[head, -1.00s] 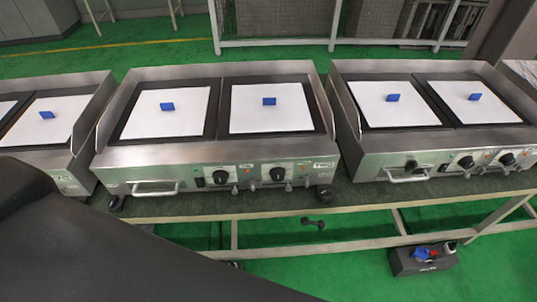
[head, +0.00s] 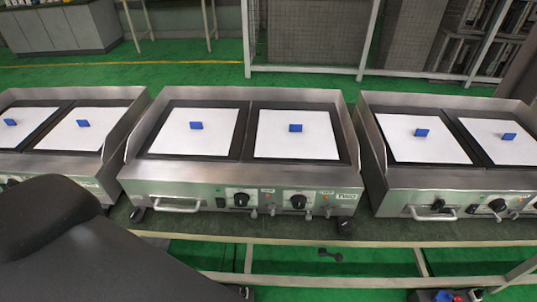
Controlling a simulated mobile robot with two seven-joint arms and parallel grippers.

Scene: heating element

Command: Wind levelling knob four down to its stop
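Three steel griddle units stand in a row on a long bench. The middle griddle (head: 160,185) has black control knobs (head: 298,201) on its front and black feet at its front corners, such as the right foot (head: 345,226). The right griddle (head: 385,200) has similar front knobs (head: 438,205). A small black handle-like part (head: 329,254) shows below the bench edge. I cannot tell which part is levelling knob four. Neither of my grippers is in view; a dark part of my own body covers the lower left.
White sheets with small upright blue pieces (head: 296,128) lie on the griddle plates. The left griddle (head: 120,130) is partly cut off. The bench's front rail (head: 270,240) runs across below. A dark box with coloured items (head: 445,296) is at the bottom right edge.

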